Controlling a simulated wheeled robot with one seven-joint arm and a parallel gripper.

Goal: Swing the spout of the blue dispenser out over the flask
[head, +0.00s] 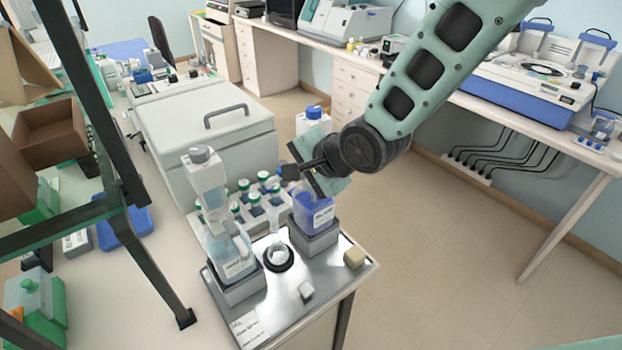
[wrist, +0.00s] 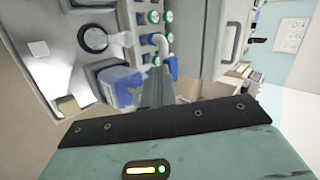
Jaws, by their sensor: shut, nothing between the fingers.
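The blue dispenser (head: 318,214) stands on a grey block on the steel tray, with a white upper body and blue cap (head: 313,112). My gripper (head: 292,172) is shut and empty in front of its middle, hiding that part. In the wrist view the closed fingers (wrist: 157,80) are beside the blue bottle (wrist: 118,84). A pale curved tube (wrist: 163,43), which looks like the spout, shows just beyond the fingertips; I cannot tell whether they touch. The clear flask (head: 278,252) stands upright in a black ring, left of the blue dispenser; it also shows in the wrist view (wrist: 95,38).
A grey-capped dispenser (head: 207,187) stands left of the flask. Several green-capped and blue-capped bottles (head: 255,199) stand behind it. A large grey box (head: 205,125) is behind. The floor to the right is clear.

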